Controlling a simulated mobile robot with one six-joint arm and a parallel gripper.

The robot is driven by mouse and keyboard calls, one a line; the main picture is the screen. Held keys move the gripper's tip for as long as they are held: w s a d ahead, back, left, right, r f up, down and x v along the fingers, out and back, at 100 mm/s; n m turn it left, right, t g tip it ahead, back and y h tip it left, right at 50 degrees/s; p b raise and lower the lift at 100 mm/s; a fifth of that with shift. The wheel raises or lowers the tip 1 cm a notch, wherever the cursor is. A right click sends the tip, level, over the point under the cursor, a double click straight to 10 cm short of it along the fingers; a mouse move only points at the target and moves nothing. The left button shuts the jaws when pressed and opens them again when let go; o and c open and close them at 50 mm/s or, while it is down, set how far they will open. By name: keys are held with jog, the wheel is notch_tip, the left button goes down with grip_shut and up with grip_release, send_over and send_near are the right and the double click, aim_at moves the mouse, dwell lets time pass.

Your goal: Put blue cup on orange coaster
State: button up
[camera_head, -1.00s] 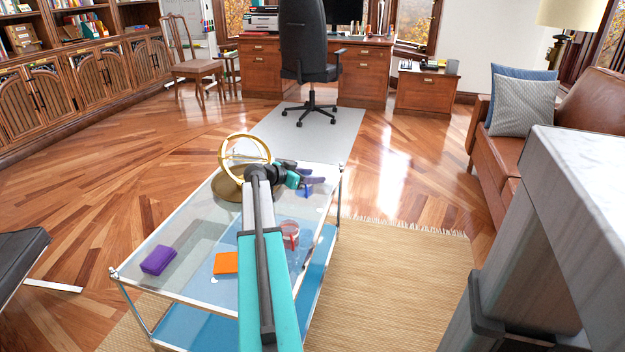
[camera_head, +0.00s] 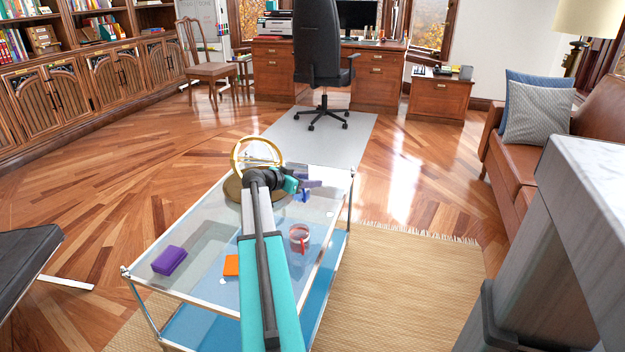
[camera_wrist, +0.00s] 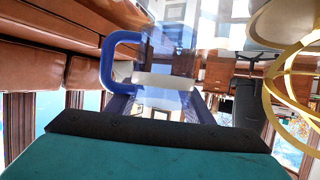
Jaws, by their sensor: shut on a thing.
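The blue cup (camera_head: 303,197) is at the far right part of the glass-topped cart, small and partly hidden by my gripper (camera_head: 312,184). My gripper is shut on it. In the wrist view, the blue cup's handle (camera_wrist: 108,62) sticks out to the left, and its body looks clear and see-through. I cannot tell whether the cup touches the glass. The orange coaster (camera_head: 231,265) lies on the cart's top at the near middle, its right side hidden by my teal arm.
A red cup (camera_head: 299,240) stands right of my arm. A purple block (camera_head: 169,260) lies at the left of the cart top (camera_head: 205,285). A gold ringed globe (camera_head: 240,160) stands at the far end, close to my wrist. Clear glass lies between the purple block and the globe.

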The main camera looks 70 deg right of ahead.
jog(key=w+a+r+n+t+y, duration=0.15)
jog(key=w+a+n+t, duration=0.5)
jog(key=w+a, duration=1.05)
jog(key=w+a+r+n+t, duration=0.3)
jog(key=w+a+n+t, duration=0.3)
jog(key=w+a, duration=1.2)
jog(key=w+a+r+n+t+y, duration=0.25)
jog(key=w+a, duration=0.25)
jog(key=a, duration=0.5)
jog(key=w+a+r+n+t+y, duration=0.25)
jog(key=w+a, duration=0.35)
jog(key=a, duration=0.5)
jog(key=a+r+n+t+y, duration=0.1)
jog(key=a+r+n+y, duration=0.1)
jog(key=a, duration=0.9)
jog(key=a+r+n+t+y, duration=0.1)
jog(key=a+r+n+y, duration=0.1)
jog(key=a, duration=1)
jog(key=shift+w+a+r+n+y, duration=0.3)
jog(key=shift+w+r+n+y, duration=0.1)
jog(key=shift+n+y, duration=0.45)
jog(key=shift+s, duration=0.1)
